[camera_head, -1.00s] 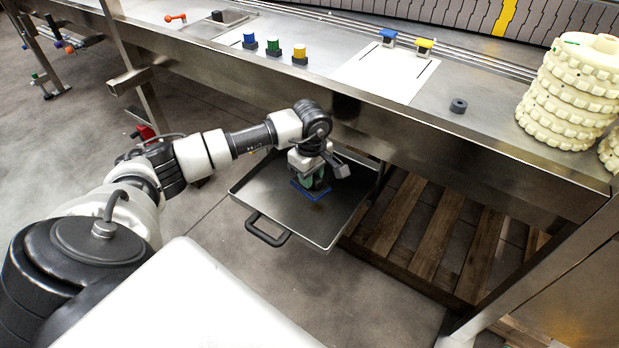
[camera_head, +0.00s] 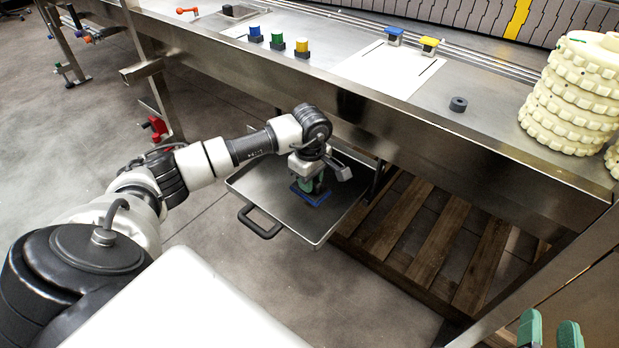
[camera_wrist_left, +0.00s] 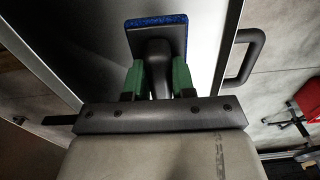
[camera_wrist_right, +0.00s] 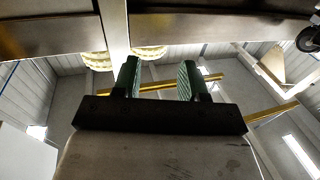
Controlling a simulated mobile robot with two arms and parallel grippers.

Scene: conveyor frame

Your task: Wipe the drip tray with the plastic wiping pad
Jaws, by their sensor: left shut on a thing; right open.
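The drip tray (camera_head: 262,190) is a shallow grey metal tray with a black handle (camera_head: 262,222), pulled out under the conveyor frame. My left gripper (camera_head: 308,182) is over the tray, shut on the black grip of the wiping pad (camera_head: 316,195). The pad has a blue face and appears to lie on or just above the tray floor; I cannot tell contact. In the left wrist view the green fingers (camera_wrist_left: 158,80) clamp the grip, with the blue pad (camera_wrist_left: 156,20) beyond. My right gripper (camera_head: 551,330) shows green fingertips at the lower right, open and empty, also in the right wrist view (camera_wrist_right: 158,82).
The steel frame edge (camera_head: 400,125) overhangs the tray's back. Colored buttons (camera_head: 278,42), a white sheet (camera_head: 390,70), a dark ring (camera_head: 458,104) and stacked cream toothed wheels (camera_head: 570,95) sit on top. A wooden pallet (camera_head: 430,240) lies right of the tray.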

